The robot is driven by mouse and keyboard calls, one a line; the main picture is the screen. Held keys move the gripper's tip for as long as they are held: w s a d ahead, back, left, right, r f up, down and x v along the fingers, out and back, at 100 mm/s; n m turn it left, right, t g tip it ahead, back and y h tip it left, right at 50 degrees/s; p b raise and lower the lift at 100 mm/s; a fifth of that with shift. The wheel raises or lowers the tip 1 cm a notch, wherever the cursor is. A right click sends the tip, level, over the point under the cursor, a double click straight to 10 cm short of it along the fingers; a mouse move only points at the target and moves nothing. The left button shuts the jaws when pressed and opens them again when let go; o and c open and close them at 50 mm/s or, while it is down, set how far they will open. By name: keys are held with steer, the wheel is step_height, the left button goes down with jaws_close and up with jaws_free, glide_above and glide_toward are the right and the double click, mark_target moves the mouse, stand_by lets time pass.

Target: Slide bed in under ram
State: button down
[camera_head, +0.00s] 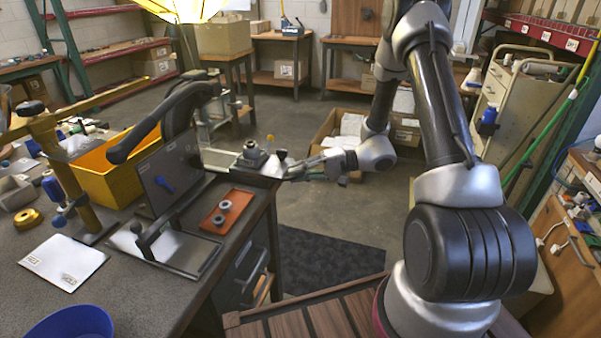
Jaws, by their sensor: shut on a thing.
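A press stands on the grey bench, with a dark upright plate carrying a blue knob (164,185) and a long black lever (150,132). Its ram is hidden or too small to pick out behind the lever and plate. The pale metal bed (222,158) sticks out to the right of the press, near the bench's far right corner. A small grey fixture (251,154) stands on it, with a dark knob (281,154) at its right end. My gripper (289,172) reaches in from the right and is shut at the bed's right end, apparently on its handle; the exact contact is too small to see.
A orange-red tray (227,211) with two grey rings lies on the bench in front of the bed. A yellow bin (105,178) stands left of the press, and a flat black-handled metal plate (165,248) lies in front. A cardboard box (345,130) is on the floor behind my gripper.

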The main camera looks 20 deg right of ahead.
mark_target(277, 171)
steer(key=w+a, duration=0.2)
steer(key=a, duration=0.1)
steer(key=shift+w+r, duration=0.1)
steer(key=c, duration=1.5)
jaws_free()
steer(key=shift+d, duration=0.1)
steer(key=v, duration=1.2)
